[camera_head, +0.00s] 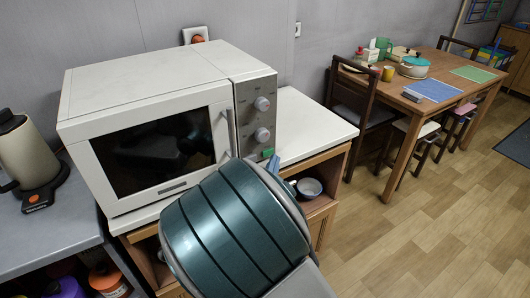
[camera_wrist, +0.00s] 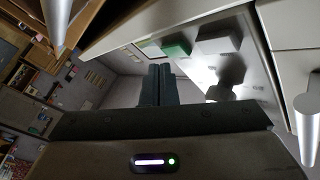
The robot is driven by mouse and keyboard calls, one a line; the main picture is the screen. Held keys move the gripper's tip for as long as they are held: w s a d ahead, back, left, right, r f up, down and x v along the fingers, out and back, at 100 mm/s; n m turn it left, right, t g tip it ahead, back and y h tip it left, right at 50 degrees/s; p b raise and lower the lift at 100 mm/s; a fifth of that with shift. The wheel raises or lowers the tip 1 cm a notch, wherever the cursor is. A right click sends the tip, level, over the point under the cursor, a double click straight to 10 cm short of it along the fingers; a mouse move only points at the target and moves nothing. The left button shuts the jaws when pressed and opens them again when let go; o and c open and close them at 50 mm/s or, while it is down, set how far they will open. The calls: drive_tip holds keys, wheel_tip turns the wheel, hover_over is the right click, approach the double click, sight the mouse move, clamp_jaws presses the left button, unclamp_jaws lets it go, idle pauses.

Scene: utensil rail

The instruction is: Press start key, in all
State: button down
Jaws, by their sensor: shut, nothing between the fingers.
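The white microwave (camera_head: 150,95) stands on a counter with its door shut. Its grey control panel (camera_head: 243,92) carries two round knobs, the upper one (camera_head: 262,103) and the lower one (camera_head: 262,135). A small green key (camera_head: 268,153) sits below the knobs. In the wrist view the green key (camera_wrist: 177,48) is beside a grey key (camera_wrist: 216,38). My gripper (camera_head: 274,162) is shut and empty, its tips close to the green key. In the wrist view the paired fingers (camera_wrist: 159,68) end a little short of the green key; contact is not visible.
The door handle (camera_head: 229,132) juts out left of the panel, and it shows in the wrist view (camera_wrist: 306,118). A kettle (camera_head: 27,150) stands at left. A bowl (camera_head: 309,188) sits on the shelf below.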

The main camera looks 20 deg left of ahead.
drive_tip(key=shift+w+a, duration=0.1)
drive_tip(key=shift+w+a, duration=0.15)
drive_tip(key=shift+a, duration=0.05)
idle(0.4)
